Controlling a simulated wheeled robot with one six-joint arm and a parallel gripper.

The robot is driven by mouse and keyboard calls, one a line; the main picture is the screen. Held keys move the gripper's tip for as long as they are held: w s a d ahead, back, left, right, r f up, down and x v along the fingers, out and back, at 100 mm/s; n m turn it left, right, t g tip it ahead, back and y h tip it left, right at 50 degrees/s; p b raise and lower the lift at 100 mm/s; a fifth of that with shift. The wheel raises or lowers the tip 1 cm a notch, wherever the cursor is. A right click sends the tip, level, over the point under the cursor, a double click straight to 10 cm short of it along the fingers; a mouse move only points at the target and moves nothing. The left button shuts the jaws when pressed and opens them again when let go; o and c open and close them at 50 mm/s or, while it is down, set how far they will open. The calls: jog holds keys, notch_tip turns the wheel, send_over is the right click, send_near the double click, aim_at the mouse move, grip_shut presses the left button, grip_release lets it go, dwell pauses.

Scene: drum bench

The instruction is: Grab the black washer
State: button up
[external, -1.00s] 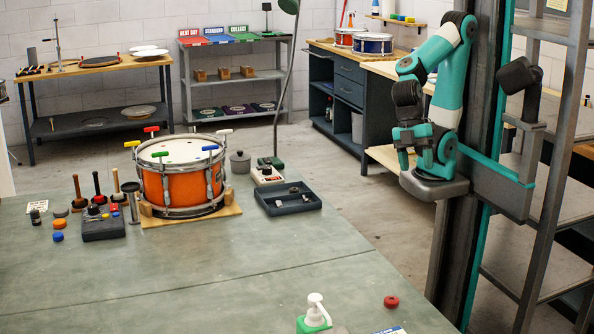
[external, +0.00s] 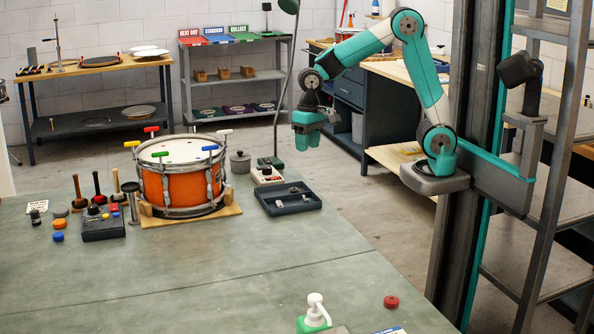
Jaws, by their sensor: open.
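I cannot make out the black washer for certain. The dark grey tray (external: 290,210) on the bench holds a few small parts, too small to identify. My gripper (external: 306,152) hangs pointing down in the air, above and a little right of the tray in the picture. It is open, and nothing shows between its fingers.
An orange drum (external: 176,186) with coloured keys stands on a wooden base left of the tray. A grey lidded pot (external: 240,162) and a cream box (external: 267,175) sit behind the tray. The middle bench is clear.

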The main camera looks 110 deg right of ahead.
jog(key=s+d+f+m, duration=0.1)
jog(key=d+f+m, duration=0.2)
jog(key=d+m, duration=0.75)
jog(key=n+p, duration=0.1)
jog(key=n, duration=0.3)
send_over(294, 189)
jog(key=shift+g+h, duration=0.3)
jog(key=shift+g, duration=0.1)
jog(key=f, duration=1.1)
jog(key=shift+d, duration=0.2)
notch_tip(294, 189, down, 6)
jog(key=shift+a+r+p, duration=0.1)
jog(key=shift+r+p, duration=0.05)
jog(key=shift+p, duration=0.55)
jog(key=c, duration=0.7)
